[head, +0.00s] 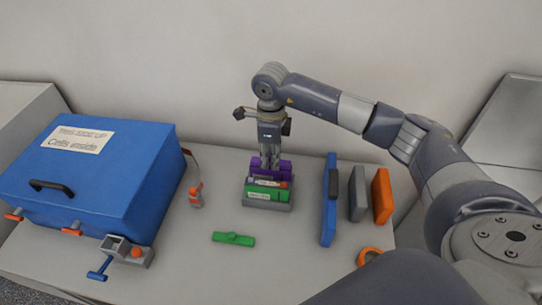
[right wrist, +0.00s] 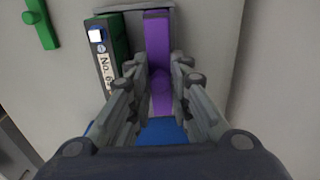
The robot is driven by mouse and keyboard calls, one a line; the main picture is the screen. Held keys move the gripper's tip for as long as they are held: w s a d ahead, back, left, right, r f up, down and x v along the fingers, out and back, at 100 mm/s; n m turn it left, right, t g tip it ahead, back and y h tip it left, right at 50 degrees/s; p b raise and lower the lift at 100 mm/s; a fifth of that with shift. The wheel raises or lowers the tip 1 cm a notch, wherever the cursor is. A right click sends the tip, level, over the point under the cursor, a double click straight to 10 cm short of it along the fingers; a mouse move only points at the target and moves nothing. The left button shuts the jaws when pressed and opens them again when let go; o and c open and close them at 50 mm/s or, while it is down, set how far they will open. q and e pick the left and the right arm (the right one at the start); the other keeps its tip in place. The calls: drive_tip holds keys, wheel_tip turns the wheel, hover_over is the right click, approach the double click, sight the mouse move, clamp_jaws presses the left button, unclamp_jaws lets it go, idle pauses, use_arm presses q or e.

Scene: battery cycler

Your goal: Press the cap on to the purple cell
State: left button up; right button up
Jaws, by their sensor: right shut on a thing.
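My right gripper (head: 269,166) points straight down over a small grey holder (head: 268,206). It also shows in the right wrist view (right wrist: 160,85), its fingers closed in on the knob of a purple cap (right wrist: 157,38). The purple cap lies lengthwise at the rear of the holder, and purple (head: 286,166) shows on both sides of the fingers in the head view. The purple cell under it is mostly hidden, so I cannot tell whether cap and cell touch. A green cell with a white label (right wrist: 105,70) stands beside it. My left gripper is out of view.
A loose green cap (head: 233,239) lies on the table (head: 190,255) in front. A big blue box (head: 100,165) stands left, with an orange-topped bottle (head: 196,195) beside it. Blue (head: 329,205), grey (head: 357,195) and orange (head: 382,195) upright slabs stand right of the holder.

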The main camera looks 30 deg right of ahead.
drive_tip(key=o, duration=0.9)
drive_tip(key=shift+c, duration=0.2)
drive_tip(key=o, duration=0.5)
drive_tip(key=shift+r+p, duration=1.95)
drive_tip(key=shift+r, duration=1.6)
drive_tip(key=shift+c, duration=0.5)
clamp_jaws()
